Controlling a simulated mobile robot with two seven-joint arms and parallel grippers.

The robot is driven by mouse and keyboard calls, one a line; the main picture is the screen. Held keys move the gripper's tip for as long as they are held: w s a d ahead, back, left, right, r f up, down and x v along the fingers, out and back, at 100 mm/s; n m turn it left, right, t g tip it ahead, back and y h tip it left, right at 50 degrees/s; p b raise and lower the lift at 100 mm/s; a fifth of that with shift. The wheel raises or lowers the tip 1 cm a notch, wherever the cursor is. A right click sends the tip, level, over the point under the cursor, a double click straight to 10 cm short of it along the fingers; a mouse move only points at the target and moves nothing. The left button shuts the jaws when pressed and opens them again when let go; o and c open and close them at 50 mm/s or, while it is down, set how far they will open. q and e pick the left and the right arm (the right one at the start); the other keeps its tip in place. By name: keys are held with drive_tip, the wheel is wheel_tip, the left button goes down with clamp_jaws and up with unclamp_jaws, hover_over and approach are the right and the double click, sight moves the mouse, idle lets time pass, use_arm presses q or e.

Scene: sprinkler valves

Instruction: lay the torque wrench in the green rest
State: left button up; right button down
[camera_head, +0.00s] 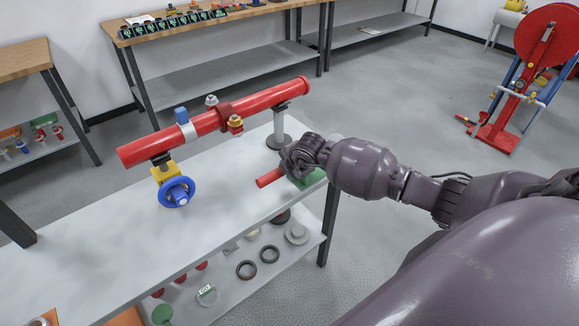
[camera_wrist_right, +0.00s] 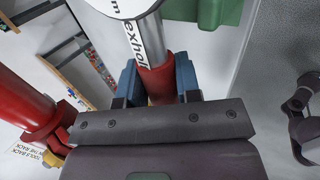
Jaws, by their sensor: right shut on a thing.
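My right gripper (camera_head: 290,163) is at the right end of the white bench, shut on the torque wrench. The wrench's red handle end (camera_head: 268,178) sticks out to the left of the gripper. In the right wrist view, the blue fingers (camera_wrist_right: 160,82) close around a red grip, with a thick silver body (camera_wrist_right: 124,8) marked with dark lettering beyond it. The green rest (camera_head: 308,179) is at the bench's right end, partly hidden by my gripper. Its green edge also shows in the right wrist view (camera_wrist_right: 210,12), beside the wrench. I cannot tell whether they touch. My left gripper is not in view.
A red pipe (camera_head: 215,121) on stands runs above the bench, with a blue valve wheel (camera_head: 175,192) below it. Rings and other parts lie on the lower shelf (camera_head: 225,290). The bench's front middle is clear. A red reel stand (camera_head: 510,110) stands on the floor at right.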

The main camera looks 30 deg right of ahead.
drive_tip(key=shift+f+b, duration=0.5)
drive_tip(key=shift+f, duration=0.55)
drive_tip(key=c, duration=0.7)
unclamp_jaws()
drive_tip(key=shift+c, duration=0.2)
drive_tip(key=shift+s+f, duration=0.1)
drive_tip(key=shift+f, duration=0.05)
drive_tip(key=p+v, duration=0.1)
drive_tip(key=v, duration=1)
